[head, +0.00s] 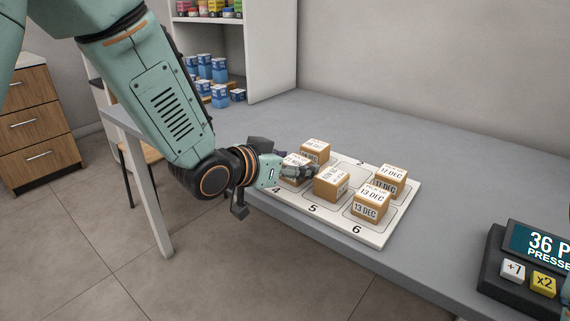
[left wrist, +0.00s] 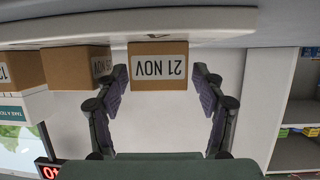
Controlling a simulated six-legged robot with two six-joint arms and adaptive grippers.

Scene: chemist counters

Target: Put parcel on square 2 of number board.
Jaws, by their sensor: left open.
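The white number board (head: 300,206) lies on the grey counter. Square 2 (head: 360,163), at the back middle, is bare around its number. Small brown parcels stand on the other squares: back left (head: 315,147), front left (head: 294,159), front middle (head: 332,184), right back (head: 391,179) and right front (head: 369,204). My left gripper (head: 301,171) reaches in from the left, low over the board by the front-left and front-middle parcels. In the left wrist view, upside down, its open fingers flank a parcel marked 21 NOV (left wrist: 158,67); contact is unclear.
Another parcel (left wrist: 76,68) stands to the left in the wrist view. A dark device with a screen (head: 540,245) stands at the lower right in the head view. Shelves with small boxes (head: 205,68) stand behind left. The counter behind the board is clear.

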